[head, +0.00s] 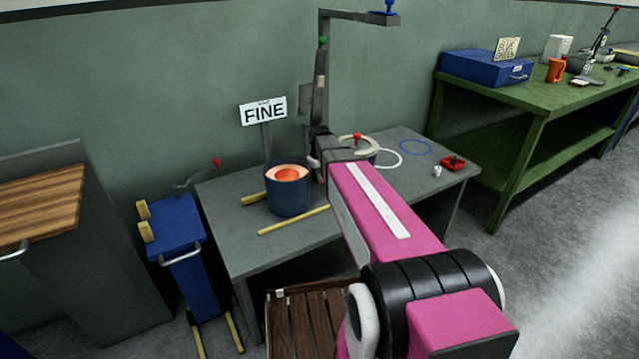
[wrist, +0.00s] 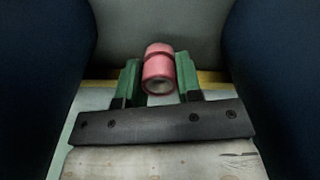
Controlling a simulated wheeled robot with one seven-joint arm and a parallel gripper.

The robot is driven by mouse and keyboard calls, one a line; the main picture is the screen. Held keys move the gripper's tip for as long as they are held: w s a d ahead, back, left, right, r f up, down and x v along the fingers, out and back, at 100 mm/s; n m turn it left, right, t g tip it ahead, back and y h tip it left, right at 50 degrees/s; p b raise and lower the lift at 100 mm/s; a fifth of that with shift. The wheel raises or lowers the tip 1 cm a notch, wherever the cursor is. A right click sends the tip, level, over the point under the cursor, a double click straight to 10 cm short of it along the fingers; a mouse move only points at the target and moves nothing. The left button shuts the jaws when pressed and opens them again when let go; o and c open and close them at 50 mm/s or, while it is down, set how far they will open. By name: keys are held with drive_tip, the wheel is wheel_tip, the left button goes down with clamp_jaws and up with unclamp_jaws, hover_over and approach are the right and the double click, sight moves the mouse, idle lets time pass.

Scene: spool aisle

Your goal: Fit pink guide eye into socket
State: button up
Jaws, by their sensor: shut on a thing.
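The pink guide eye (wrist: 158,66), a short ribbed cylinder with a round opening in its near end, sits between the two green fingers of my gripper (wrist: 159,74) in the wrist view. The fingers are shut on its sides. In the head view my own arm hides the gripper and the guide eye. I cannot make out the socket for certain in either view. A dark upright post (head: 321,90) with a green knob and a top arm stands at the back of the grey table (head: 290,243), behind my arm.
A dark blue pot (head: 288,196) with an orange inside stands on the table by yellow bars (head: 292,221). A FINE sign (head: 263,111) is behind it. A green bench (head: 500,103) stands further right.

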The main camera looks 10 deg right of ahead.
drive_tip(key=shift+f, duration=1.65)
drive_tip(key=shift+f, duration=0.15)
drive_tip(key=o, duration=0.9)
